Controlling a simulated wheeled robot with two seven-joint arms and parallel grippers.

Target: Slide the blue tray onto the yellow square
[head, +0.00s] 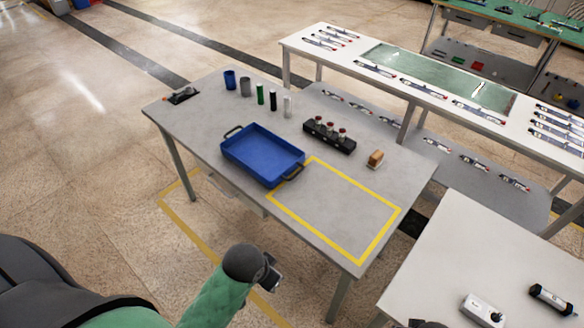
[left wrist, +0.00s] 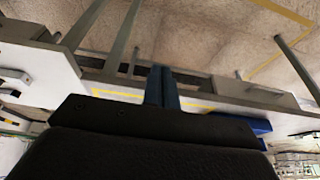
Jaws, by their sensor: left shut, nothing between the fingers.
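The blue tray (head: 262,150) lies flat on the grey table, with a dark handle at each end. It is left of the yellow square (head: 381,232), an outline on the tabletop; its right end and handle reach the square's left edge. The inside of the square is bare. My left gripper (head: 272,279) is in front of the table's near edge, apart from the tray. In the left wrist view, its two fingers (left wrist: 161,88) are together with nothing between them; the tray (left wrist: 232,124) shows partly behind the gripper body.
Several small cylinders (head: 260,94) stand along the grey table's back edge. A black rack (head: 329,136) and a tan block (head: 376,159) sit behind the square. A white table (head: 450,255) stands at the right; a long workbench (head: 345,68) is behind.

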